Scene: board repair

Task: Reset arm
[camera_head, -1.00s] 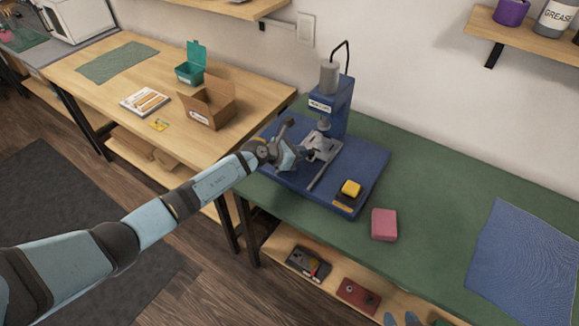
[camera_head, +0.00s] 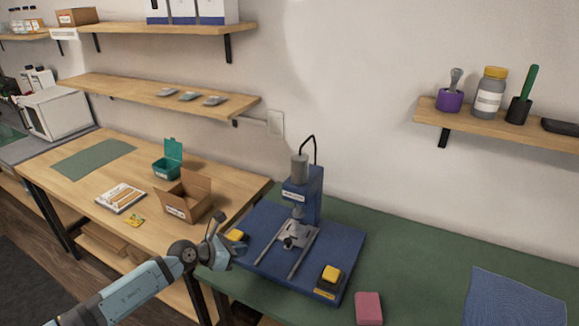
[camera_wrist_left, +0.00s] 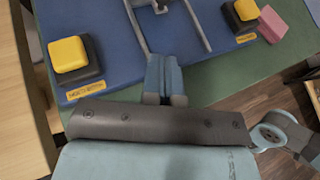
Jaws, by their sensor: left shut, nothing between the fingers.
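My left gripper (camera_head: 229,250) is at the front left corner of the blue press (camera_head: 262,254), close to its left yellow button (camera_head: 235,236). In the left wrist view, its two light blue fingers (camera_wrist_left: 165,66) are shut together with nothing between them. They point toward the front edge of the press base (camera_wrist_left: 112,30), between the left yellow button (camera_wrist_left: 69,53) and the right one (camera_wrist_left: 246,10). I cannot tell whether the gripper touches the base. My right gripper does not show.
The press stands on a green-topped bench (camera_head: 410,262) with a pink block (camera_head: 368,307) and a blue cloth (camera_head: 512,300). The wooden table (camera_head: 90,185) at left holds an open cardboard box (camera_head: 186,202), a teal bin (camera_head: 167,168) and a white tray (camera_head: 121,198). Shelves hang above.

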